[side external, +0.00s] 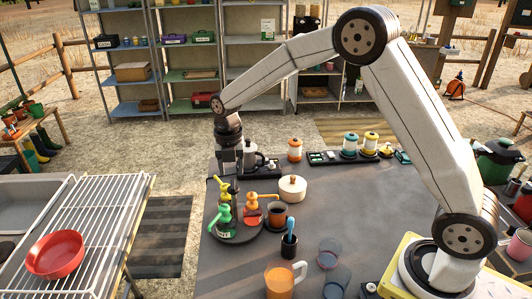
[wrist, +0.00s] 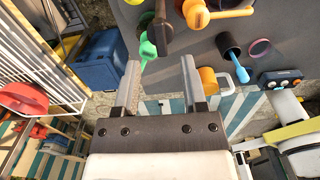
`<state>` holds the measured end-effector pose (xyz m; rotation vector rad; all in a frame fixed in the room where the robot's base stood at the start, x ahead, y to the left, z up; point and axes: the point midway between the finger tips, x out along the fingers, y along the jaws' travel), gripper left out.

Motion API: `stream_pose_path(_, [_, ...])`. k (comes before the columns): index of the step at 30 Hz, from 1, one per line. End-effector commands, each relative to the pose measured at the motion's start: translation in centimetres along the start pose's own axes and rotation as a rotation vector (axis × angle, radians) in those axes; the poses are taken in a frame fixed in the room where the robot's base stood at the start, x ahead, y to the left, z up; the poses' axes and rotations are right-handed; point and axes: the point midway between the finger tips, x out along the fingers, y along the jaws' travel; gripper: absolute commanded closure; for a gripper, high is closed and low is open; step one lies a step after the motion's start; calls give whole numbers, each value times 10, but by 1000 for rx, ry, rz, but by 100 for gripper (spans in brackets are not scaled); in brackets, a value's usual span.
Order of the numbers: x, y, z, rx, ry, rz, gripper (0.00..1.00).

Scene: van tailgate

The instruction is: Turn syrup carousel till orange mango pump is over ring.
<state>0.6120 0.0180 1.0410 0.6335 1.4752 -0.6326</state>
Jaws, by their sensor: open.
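The syrup carousel (side external: 236,237) is a dark round base near the left edge of the grey table. It carries a green pump bottle (side external: 223,222), an orange pump bottle (side external: 252,218) and a dark pump with a yellow part (side external: 232,188). The orange nozzle points right, towards a dark cup (side external: 278,213) beside the carousel; I cannot make out the ring under or around it. My gripper (side external: 238,172) is open and empty, above the back of the carousel. In the wrist view, the green pump (wrist: 148,48), dark pump (wrist: 160,32) and orange pump (wrist: 198,14) lie beyond my fingertips (wrist: 160,72).
A white lidded pot (side external: 292,188) stands behind the dark cup. A black holder with a blue-handled tool (side external: 289,245) and an orange mug (side external: 280,282) stand in front. A wire rack with a red bowl (side external: 55,254) is left.

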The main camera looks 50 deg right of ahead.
Motion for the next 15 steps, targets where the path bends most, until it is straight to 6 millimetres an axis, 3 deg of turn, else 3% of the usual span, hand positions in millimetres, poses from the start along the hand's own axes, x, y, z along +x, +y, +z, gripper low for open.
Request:
stream_pose_path(6, [-25,0,0,0,-1,1,46])
stream_pose_path(15, [-34,0,0,0,0,0,46])
